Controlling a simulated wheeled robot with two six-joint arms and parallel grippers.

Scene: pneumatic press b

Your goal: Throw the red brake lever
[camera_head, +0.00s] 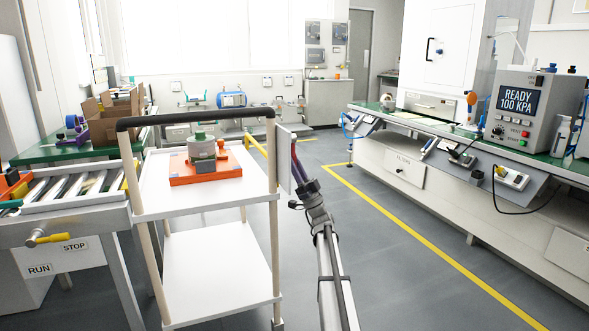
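No lever that is clearly red shows. A lever with a yellow grip (46,238) sticks out from the front of the roller conveyor at the left, above plates marked RUN (39,269) and STOP (75,247). An arm that looks like my right one rises from the bottom centre. Its gripper end (299,172) is beside the right side of the white cart, well to the right of the yellow-gripped lever. Its fingers are too small and dark to read, and I see nothing clearly held. My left gripper is not in view.
The white cart (217,260) stands close in front, carrying an orange base with a grey and green fixture (203,161). A long bench (470,205) on the right holds a control box (530,110) reading READY 100 KPA. Grey floor (385,265) is open between them.

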